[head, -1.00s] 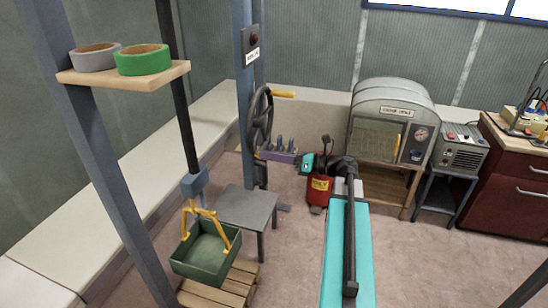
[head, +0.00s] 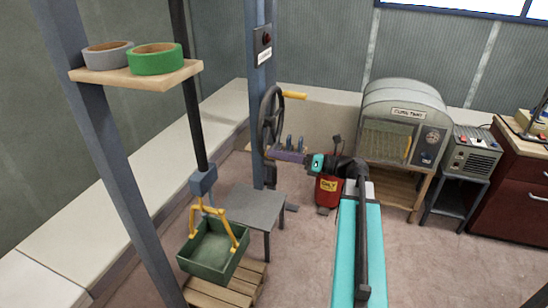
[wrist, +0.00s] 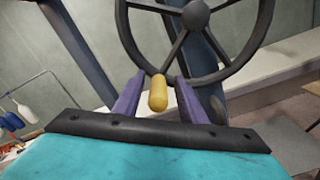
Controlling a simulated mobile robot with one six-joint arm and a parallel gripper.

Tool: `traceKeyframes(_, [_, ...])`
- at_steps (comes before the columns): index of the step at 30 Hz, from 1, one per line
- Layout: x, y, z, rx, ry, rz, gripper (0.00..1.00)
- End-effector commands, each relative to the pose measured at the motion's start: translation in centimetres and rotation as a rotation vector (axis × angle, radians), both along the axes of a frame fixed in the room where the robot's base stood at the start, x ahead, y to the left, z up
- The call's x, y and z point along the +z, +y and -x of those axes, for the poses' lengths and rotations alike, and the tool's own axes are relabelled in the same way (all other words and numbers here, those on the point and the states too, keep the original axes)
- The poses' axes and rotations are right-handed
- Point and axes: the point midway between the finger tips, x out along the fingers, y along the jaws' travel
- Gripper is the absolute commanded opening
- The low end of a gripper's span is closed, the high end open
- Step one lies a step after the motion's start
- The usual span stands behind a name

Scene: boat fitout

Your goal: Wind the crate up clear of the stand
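The green crate (head: 212,250) hangs by its yellow bail (head: 233,233) under a blue-grey block (head: 203,181) on a dark vertical post. It sits low over a slatted wooden stand (head: 225,293); I cannot tell whether they touch. The dark handwheel (head: 271,122) is on a blue-grey upright, with a yellow handle (head: 294,95) sticking out near its top. My gripper (head: 283,152) is open and empty, with purple fingers, in front of the wheel's lower part. In the wrist view the handle (wrist: 157,93) lines up between the spread fingers (wrist: 157,95), with gaps on both sides.
A grey table (head: 257,207) stands beside the crate. A wooden shelf (head: 135,79) holds two tape rolls. A red canister (head: 327,192) stands on the floor below my arm. A grey oven (head: 402,125) is at right. Floor between is mostly clear.

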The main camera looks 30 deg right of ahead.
Motion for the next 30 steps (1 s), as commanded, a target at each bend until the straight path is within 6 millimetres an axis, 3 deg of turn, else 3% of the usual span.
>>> traceKeyframes(13, [-0.3, -0.8, 1.0, 0.000, 0.001, 0.002, 0.38])
traceKeyframes(30, [-0.3, -5.9, 6.3, 0.000, 0.000, 0.002, 0.38])
